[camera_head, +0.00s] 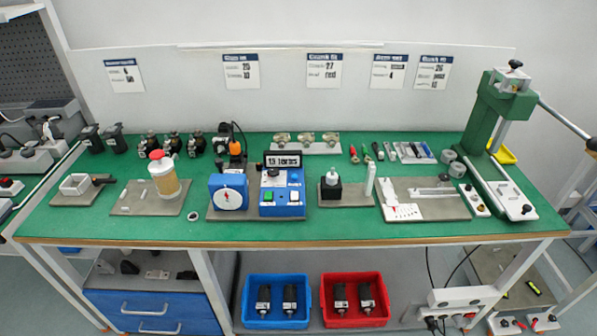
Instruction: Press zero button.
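A blue control box (282,194) stands near the middle of the green-topped bench, on a grey plate. It carries a dark display (283,160) with white text, a dark knob on top, a green button (267,197) and a pale button (294,196) on its front. The button labels are too small to read, so I cannot tell which one is zero. A blue unit with a white dial (228,197) stands just left of the box. Neither of my grippers is in view.
A jar with a red lid (164,174) stands left of the dial, and a black block (331,189) stands right of the box. A green press (497,115) is at the right. Bare bench top (300,230) lies in front. Blue and red bins (327,283) sit below.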

